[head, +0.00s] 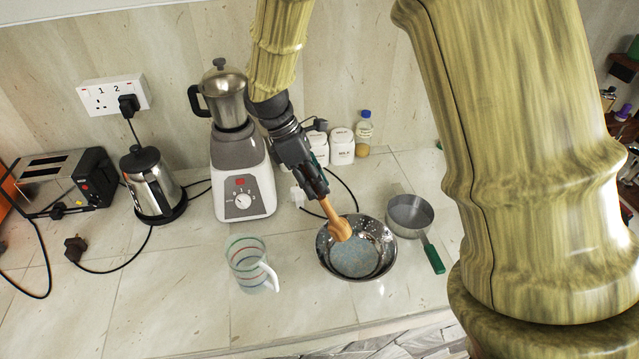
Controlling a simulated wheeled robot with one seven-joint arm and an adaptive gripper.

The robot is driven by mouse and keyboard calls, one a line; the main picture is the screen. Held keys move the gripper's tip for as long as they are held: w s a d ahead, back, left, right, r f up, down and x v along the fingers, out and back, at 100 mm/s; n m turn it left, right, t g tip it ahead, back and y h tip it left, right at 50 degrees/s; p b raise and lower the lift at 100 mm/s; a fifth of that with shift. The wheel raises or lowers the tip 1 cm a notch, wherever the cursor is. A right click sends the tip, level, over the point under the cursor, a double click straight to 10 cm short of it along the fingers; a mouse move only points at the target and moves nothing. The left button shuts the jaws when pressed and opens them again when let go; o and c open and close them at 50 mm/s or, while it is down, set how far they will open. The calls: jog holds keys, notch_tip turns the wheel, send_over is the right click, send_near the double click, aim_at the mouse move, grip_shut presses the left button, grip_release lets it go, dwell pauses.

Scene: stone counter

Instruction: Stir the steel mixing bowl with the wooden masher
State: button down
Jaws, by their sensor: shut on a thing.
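The steel mixing bowl (385,262) stands on the stone counter, right of the middle in the head view, with a speckled bluish-grey bottom showing inside. My gripper (318,192) is above the bowl's far left rim and is shut on the wooden masher (338,226). The masher is tilted, and its wide end points down over the left part of the bowl's opening. I cannot tell whether the masher touches the bowl. The upper end of the masher is hidden in the gripper.
A pan with a green handle (409,212) stands close to the bowl's right. A striped measuring jug (249,265) stands left of it. A blender (240,176), a kettle (151,184) and a toaster (66,178) stand farther left. White canisters (341,146) and a bottle (364,132) stand behind.

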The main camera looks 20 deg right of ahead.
aim_at(330, 211)
jog(key=shift+w+f, duration=0.35)
jog(key=shift+f, duration=0.2)
jog(key=shift+d+f, duration=0.1)
jog(key=shift+f, duration=0.2)
jog(key=shift+s+d+f, duration=0.3)
jog(key=shift+s+f, duration=0.25)
jog(key=shift+d+f+b, duration=0.25)
jog(key=shift+f+b, duration=0.05)
jog(key=shift+f, duration=0.65)
jog(key=shift+s+d+f, duration=0.25)
jog(key=shift+s+f, duration=0.2)
jog(key=shift+f, duration=0.2)
jog(key=shift+b+x, duration=0.5)
jog(key=shift+x, duration=1)
jog(key=shift+w, duration=0.1)
jog(key=shift+d, duration=0.1)
